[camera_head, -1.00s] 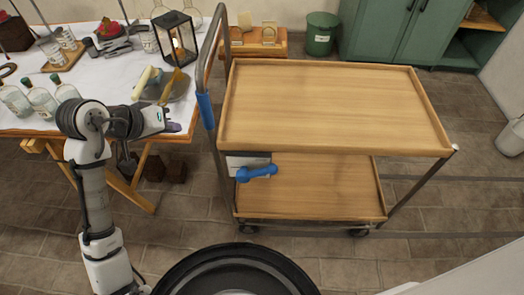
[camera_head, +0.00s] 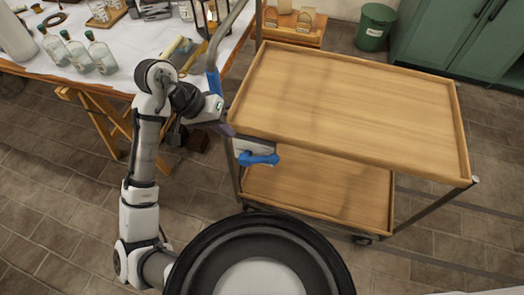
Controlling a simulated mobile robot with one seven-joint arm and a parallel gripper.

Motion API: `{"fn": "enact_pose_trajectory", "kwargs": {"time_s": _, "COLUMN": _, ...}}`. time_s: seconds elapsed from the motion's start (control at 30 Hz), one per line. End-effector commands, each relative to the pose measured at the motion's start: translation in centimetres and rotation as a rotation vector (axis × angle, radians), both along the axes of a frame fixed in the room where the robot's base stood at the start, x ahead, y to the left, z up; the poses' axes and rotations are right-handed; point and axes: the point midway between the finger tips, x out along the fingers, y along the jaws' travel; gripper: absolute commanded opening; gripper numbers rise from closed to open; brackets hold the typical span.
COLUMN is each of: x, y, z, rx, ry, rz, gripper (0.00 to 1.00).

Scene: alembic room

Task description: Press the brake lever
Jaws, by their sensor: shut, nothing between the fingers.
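The brake lever is a blue bar with a rounded end (camera_head: 258,159) on a pale bracket (camera_head: 251,146) at the near left side of a wooden two-shelf cart (camera_head: 345,100). My gripper (camera_head: 229,130) is shut and empty. In the picture it is just above and left of the lever, close to the cart's left corner. I see a gap in the picture between the fingertips and the lever; their exact distance in depth I cannot tell. The fingertips are small and partly dark here.
The cart's metal handle with a blue grip (camera_head: 214,82) rises beside my wrist. A white-covered table (camera_head: 120,60) with bottles and a lantern stands at left. A green bucket (camera_head: 374,27) and cabinets (camera_head: 450,40) are behind. Floor is clear at lower left.

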Motion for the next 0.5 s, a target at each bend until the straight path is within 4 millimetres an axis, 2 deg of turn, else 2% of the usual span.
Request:
{"fn": "enact_pose_trajectory", "kwargs": {"time_s": 0.33, "x": 0.0, "y": -0.1, "z": -0.1, "rx": 0.0, "ry": 0.0, "rz": 0.0, "gripper": 0.0}}
{"fn": "enact_pose_trajectory", "kwargs": {"time_s": 0.5, "x": 0.0, "y": -0.9, "z": -1.4, "rx": -0.004, "ry": 0.0, "rz": 0.0, "gripper": 0.0}}
